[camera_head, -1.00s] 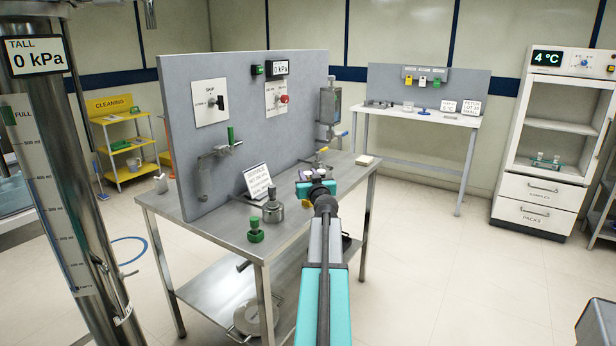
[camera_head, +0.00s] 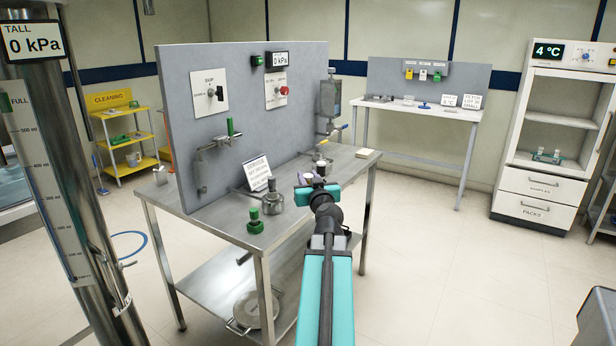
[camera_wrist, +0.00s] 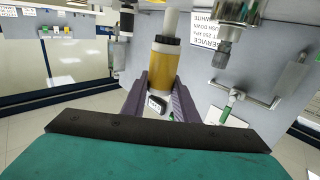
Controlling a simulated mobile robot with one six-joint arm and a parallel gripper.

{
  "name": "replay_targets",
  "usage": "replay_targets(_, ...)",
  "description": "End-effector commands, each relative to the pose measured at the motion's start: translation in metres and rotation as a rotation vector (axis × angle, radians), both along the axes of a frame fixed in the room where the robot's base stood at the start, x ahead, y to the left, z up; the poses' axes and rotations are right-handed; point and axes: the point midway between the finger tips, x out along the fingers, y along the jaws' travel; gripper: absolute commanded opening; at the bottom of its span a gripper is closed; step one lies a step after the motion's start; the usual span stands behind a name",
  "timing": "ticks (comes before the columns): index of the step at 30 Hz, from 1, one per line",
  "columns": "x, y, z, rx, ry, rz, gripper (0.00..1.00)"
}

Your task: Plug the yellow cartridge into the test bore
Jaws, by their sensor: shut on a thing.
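The yellow cartridge (camera_wrist: 163,62) has a black band and sits between the two purple fingers of my gripper (camera_wrist: 158,90) in the wrist view. My gripper is shut on it. A pale cylinder (camera_wrist: 171,20) lines up with its far end; I cannot tell whether it is part of the cartridge. In the head view my gripper (camera_head: 308,180) is over the front right part of the steel bench, and the cartridge is hidden there. I cannot identify the test bore for certain; a steel fitting (camera_head: 321,164) stands on the bench just behind my gripper.
The steel bench (camera_head: 228,225) carries a grey panel (camera_head: 240,110), a steel pot (camera_head: 273,196), a green-knobbed piece (camera_head: 255,221) and a sign (camera_head: 257,171). A pipe with a green-handled valve (camera_head: 231,128) juts from the panel. Floor right of the bench is clear.

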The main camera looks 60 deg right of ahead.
Motion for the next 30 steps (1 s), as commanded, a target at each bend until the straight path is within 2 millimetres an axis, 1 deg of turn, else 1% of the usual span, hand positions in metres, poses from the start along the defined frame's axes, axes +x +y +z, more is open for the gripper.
replay_targets(1, -0.0029, 0.0043, 0.0003, -0.001, 0.000, 0.000, 0.03)
replay_targets(7, -0.0066, 0.0099, 0.0015, -0.001, -0.001, 0.000, 0.03)
replay_targets(26, -0.0071, 0.0101, 0.0015, 0.000, 0.000, -0.001, 0.03)
replay_targets(30, -0.0072, 0.0100, 0.0042, 0.000, 0.000, -0.001, 0.03)
